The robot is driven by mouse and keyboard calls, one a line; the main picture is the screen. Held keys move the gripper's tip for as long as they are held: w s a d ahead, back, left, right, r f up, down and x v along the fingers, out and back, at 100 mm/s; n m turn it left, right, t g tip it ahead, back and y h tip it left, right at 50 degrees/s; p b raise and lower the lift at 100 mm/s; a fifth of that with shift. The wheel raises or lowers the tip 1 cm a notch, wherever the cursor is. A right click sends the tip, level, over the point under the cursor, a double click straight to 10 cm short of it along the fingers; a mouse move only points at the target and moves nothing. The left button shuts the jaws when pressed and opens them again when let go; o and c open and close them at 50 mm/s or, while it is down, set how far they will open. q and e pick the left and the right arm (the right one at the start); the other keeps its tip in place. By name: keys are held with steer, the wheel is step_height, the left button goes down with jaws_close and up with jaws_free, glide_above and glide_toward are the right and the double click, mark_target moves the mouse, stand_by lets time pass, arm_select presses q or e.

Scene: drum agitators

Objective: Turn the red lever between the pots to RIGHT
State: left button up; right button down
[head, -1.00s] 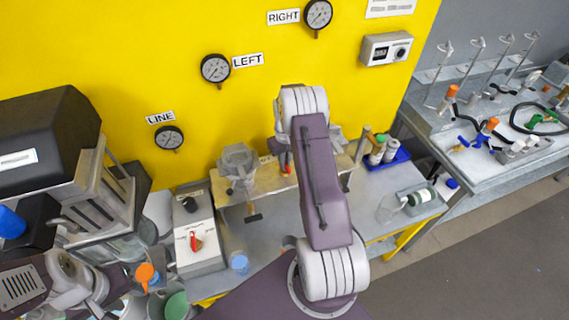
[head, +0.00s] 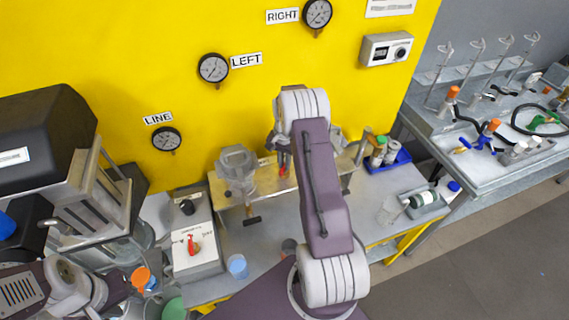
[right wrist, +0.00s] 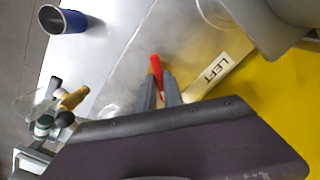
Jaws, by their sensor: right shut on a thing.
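The red lever (head: 283,170) stands on a metal plate (head: 262,191) between two grey pots, against the yellow wall. The left pot (head: 238,166) is in plain view; the right pot (head: 337,141) is partly behind my right arm. My right gripper (head: 281,150) is at the lever from above. In the right wrist view its fingers (right wrist: 160,92) are shut on the red lever (right wrist: 156,68), whose red end shows past the tips. A LEFT label (right wrist: 213,75) lies beside it on the plate. My left gripper (head: 108,290) is at the lower left, its fingers unclear.
A grey box with another red handle (head: 194,246) stands left of the plate. A blue cup (head: 237,265) is in front. A blue tray (head: 399,160) with bottles stands right. Gauges marked LINE, LEFT and RIGHT hang on the wall.

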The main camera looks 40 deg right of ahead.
mark_target(284, 166)
steer(key=shift+s+m, duration=0.1)
steer(key=shift+m, duration=0.6)
steer(key=c, duration=1.5)
jaws_free()
steer(key=shift+o, duration=0.2)
steer(key=shift+a, duration=0.1)
step_height(284, 166, up, 8)
steer(key=shift+r+b, duration=0.1)
steer(key=shift+b, duration=1.1)
steer(key=shift+r, duration=0.45)
